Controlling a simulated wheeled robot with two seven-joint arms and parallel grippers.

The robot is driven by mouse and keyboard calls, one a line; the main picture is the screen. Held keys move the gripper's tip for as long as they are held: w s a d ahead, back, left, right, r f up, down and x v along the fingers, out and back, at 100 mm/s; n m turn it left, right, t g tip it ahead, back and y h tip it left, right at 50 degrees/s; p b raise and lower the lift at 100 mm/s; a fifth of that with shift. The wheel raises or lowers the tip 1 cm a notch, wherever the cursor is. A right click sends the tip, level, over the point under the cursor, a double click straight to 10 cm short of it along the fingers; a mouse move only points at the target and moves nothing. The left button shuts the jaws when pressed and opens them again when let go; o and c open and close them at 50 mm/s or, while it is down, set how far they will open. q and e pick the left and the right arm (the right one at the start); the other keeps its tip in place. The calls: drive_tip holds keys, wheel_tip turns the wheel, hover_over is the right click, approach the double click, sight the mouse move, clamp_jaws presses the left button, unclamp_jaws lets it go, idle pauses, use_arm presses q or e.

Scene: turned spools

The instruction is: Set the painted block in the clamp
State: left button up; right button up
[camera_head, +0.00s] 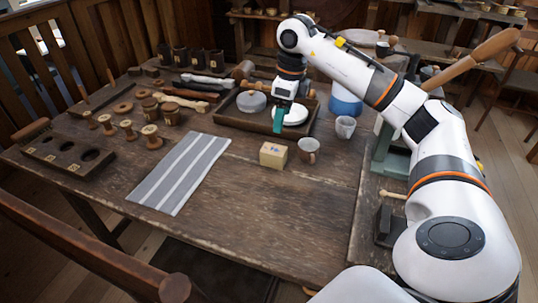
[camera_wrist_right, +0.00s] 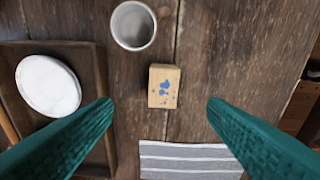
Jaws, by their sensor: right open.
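The painted block (camera_head: 273,155) is a small tan block on the table, left of a mug. In the wrist view the block (camera_wrist_right: 164,86) shows blue paint marks on its top. My right gripper (camera_head: 280,120), with green fingers, is over the front edge of the dark tray, behind the block. In the wrist view its fingers (camera_wrist_right: 160,108) are wide apart, with nothing between them; the block lies beyond, on the table. A dark metal fixture with a wooden handle (camera_head: 386,226), at the table's right side, looks like the clamp; my arm partly hides that area. My left gripper is not in view.
A mug (camera_head: 308,150) and a grey cup (camera_head: 345,127) stand right of the block. The dark tray (camera_head: 235,123) holds round pieces. A striped cloth (camera_head: 183,172) lies to the left, with several wooden spools beyond. The table's front middle is bare.

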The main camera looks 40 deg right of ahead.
hover_over(274, 149)
drive_tip(key=shift+m, duration=0.4)
drive_tip(key=f, duration=0.4)
drive_tip(key=d+f+b, duration=0.1)
drive_tip(key=f, duration=0.1)
drive_tip(key=shift+s+f, duration=0.25)
drive_tip(key=shift+f, duration=0.05)
drive_tip(key=f, duration=0.3)
drive_tip(key=a+f, duration=0.1)
drive_tip(key=f, duration=0.1)
drive_tip(key=shift+w, duration=0.25)
drive_tip(key=shift+f, duration=0.15)
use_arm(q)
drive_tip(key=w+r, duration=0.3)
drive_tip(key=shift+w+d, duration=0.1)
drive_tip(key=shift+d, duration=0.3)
use_arm(e)
drive_tip(key=shift+c, duration=0.4)
